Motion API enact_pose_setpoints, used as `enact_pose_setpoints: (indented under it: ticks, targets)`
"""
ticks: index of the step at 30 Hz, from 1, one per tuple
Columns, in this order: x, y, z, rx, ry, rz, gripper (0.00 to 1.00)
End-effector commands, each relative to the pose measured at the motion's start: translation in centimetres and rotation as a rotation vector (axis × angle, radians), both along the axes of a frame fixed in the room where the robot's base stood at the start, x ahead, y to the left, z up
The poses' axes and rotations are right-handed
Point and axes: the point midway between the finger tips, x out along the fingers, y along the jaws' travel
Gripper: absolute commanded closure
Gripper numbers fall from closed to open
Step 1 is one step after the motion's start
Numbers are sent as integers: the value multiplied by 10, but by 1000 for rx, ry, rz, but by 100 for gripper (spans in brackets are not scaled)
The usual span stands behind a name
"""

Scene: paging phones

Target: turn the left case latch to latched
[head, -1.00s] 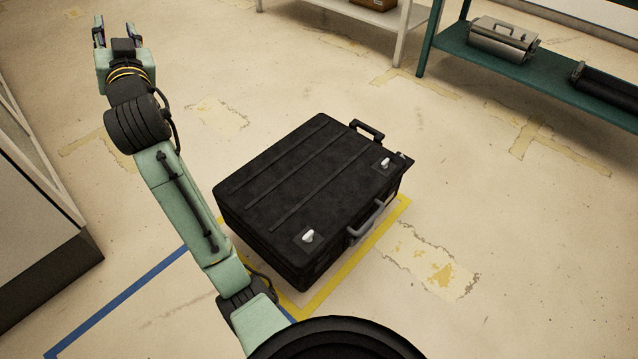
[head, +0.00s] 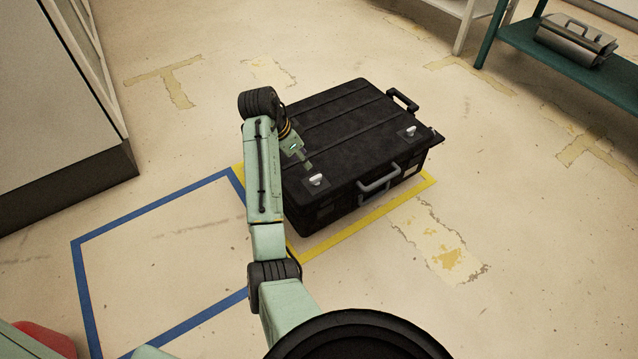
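The black case (head: 352,122) lies flat and shut on the floor. Its left latch (head: 317,180) is a small pale knob on a dark plate at the case's near left corner; I cannot tell its exact turn. The right latch (head: 410,131) is a similar pale knob near the right corner. My gripper (head: 307,163) is over the case top, pointing down toward the left latch and just behind it. It looks slightly apart from the latch. The fingers are small and partly merged in view, so I cannot tell how far they are spread.
A carry handle (head: 378,178) sticks out from the case's front, and another handle (head: 403,100) from its far right side. Yellow tape (head: 370,223) borders the case. A blue taped square (head: 160,205) on the left is clear floor. A teal shelf (head: 565,70) stands at the upper right.

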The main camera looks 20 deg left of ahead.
Motion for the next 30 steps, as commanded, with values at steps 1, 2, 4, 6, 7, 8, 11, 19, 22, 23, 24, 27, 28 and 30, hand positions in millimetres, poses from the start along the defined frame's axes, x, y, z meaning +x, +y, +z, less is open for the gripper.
enact_pose_setpoints:
  ticks: [1, 2, 4, 6, 7, 8, 11, 19, 22, 23, 24, 27, 28, 30]
  targets:
    - [-1, -1, -4, -3, 9, -7, 68]
    - [-1, -2, -6, -4, 11, -10, 68]
    - [1, -4, -13, -5, 13, -10, 68]
    - [4, -7, -22, -5, 13, -10, 68]
    - [5, -8, -27, -5, 13, -9, 68]
    - [7, -9, -33, -5, 13, -9, 68]
    - [13, -14, -52, -6, 13, -9, 68]
    - [26, -24, -91, -4, 11, -7, 68]
    - [29, -26, -98, -3, 9, -7, 68]
    - [30, -26, -99, -3, 9, -7, 68]
    - [30, -26, -100, -3, 9, -7, 68]
    - [31, -27, -102, -3, 9, -7, 68]
    - [31, -27, -102, -3, 9, -7, 68]
    - [31, -27, -102, -3, 8, -6, 68]
